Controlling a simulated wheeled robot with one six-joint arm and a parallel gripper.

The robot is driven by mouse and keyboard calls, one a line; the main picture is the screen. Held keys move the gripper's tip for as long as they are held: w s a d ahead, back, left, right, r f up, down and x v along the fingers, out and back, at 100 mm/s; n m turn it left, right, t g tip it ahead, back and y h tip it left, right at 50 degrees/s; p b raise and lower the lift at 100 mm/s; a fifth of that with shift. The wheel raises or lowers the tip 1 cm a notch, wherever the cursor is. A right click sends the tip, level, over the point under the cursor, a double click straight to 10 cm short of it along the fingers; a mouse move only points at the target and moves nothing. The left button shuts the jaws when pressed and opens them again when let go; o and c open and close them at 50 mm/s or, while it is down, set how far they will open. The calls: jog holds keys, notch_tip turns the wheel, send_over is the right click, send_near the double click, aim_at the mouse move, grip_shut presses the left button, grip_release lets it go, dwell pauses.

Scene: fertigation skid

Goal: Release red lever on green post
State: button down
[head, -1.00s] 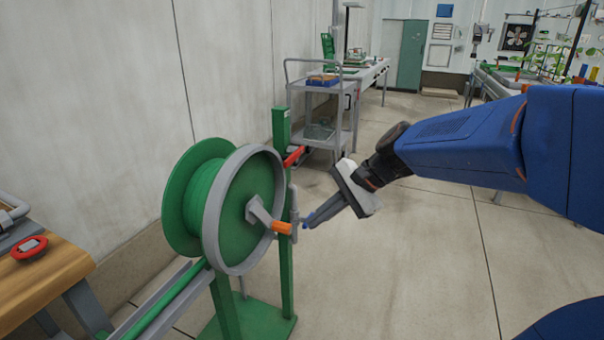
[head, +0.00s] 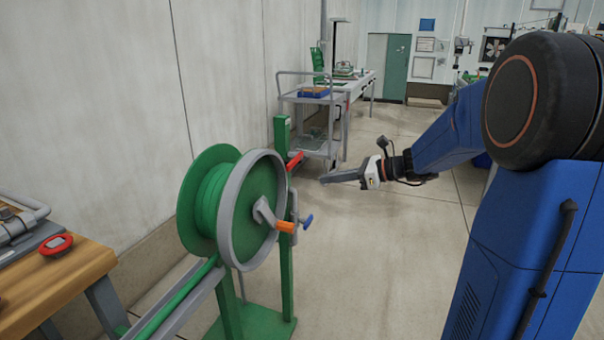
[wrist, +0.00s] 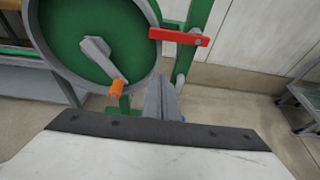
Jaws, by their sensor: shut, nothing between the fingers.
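The red lever (head: 295,160) sticks out from the upper part of the green post (head: 283,190), just right of the reel. In the wrist view the red lever (wrist: 180,37) lies across the post, ahead of and above my fingers. My gripper (head: 323,179) is shut and empty. It is to the right of the lever and a little lower in the head view, apart from it. In the wrist view my gripper (wrist: 161,80) points toward the post below the lever; its fingers hide part of the post.
A green hose reel (head: 240,205) with an orange crank handle (head: 286,227) stands left of the post. A blue-handled knob (head: 308,221) sits right of it. A wooden bench (head: 60,270) is at left, a grey cart (head: 315,125) behind. The floor at right is open.

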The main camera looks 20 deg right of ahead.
jog(key=x, duration=1)
jog(key=shift+r, duration=2)
